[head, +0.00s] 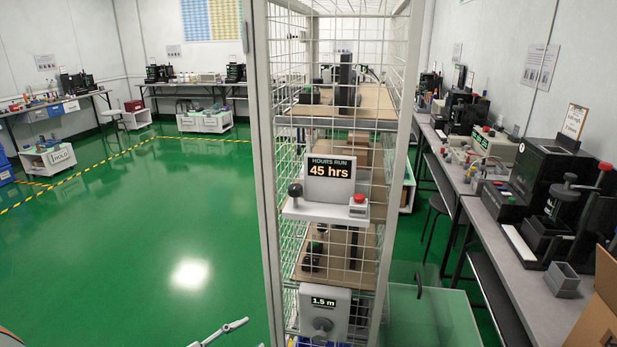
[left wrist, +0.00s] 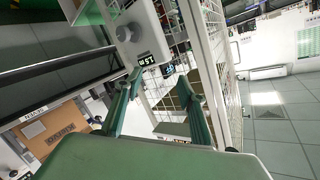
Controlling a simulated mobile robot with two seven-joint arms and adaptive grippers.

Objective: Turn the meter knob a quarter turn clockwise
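The meter (head: 338,305) is a pale box with a dark "1.5 m" display, low on the front of a white wire cage in the head view. Its round grey knob (head: 322,326) sits below the display. In the left wrist view the meter (left wrist: 148,30) appears turned over at the top, with the knob (left wrist: 124,34) on its face. My left gripper (left wrist: 158,78) is open, its two green-tinted fingers apart with nothing between them. The meter and knob lie beyond the fingertips, apart from them. My right gripper is in neither view.
The wire cage (head: 264,150) stands mid-view. Above the meter, a shelf panel carries an "HOURS RUN 45 hrs" display (head: 330,168), a black knob (head: 295,190) and a red button (head: 359,198). A workbench (head: 490,215) runs along the right. Green floor (head: 150,240) is clear at left.

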